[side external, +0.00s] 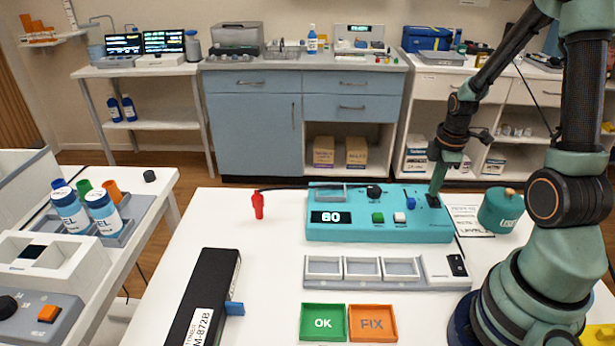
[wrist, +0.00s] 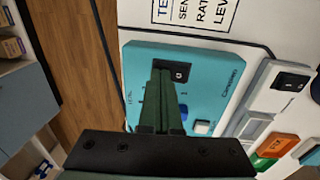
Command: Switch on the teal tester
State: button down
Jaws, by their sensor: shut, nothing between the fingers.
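The teal tester (side external: 385,230) is a flat box on the white table. Its black display (side external: 330,217) shows white digits that look like 60 or 80.
A grey three-compartment tray (side external: 375,285) lies in front of the tester, with green OK (side external: 323,336) and orange FIX (side external: 372,337) trays nearer. A red probe (side external: 258,206) stands left, a long black box (side external: 205,297) nearer. A teal canister (side external: 500,212) stands right.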

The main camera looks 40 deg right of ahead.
aim_at(435, 200)
jog(key=shift+s+a+f, duration=0.1)
jog(key=shift+s+a, duration=0.5)
jog(key=shift+a, duration=0.05)
jog(key=shift+r, duration=0.2)
notch_tip(435, 200, up, 14)
jog(key=s+a, duration=0.1)
jog(key=shift+s+a, duration=0.2)
dwell(0.3)
jog(key=shift+f, duration=0.1)
jog(key=shift+w+d, duration=0.5)
jog(key=shift+d, duration=0.1)
jog(key=f, duration=0.4)
jog(key=w+d+f, duration=0.1)
jog(key=f, duration=0.8)
jog(key=shift+w+d+f, duration=0.15)
jog(key=shift+w+f, duration=0.05)
jog(key=shift+f, duration=0.2)
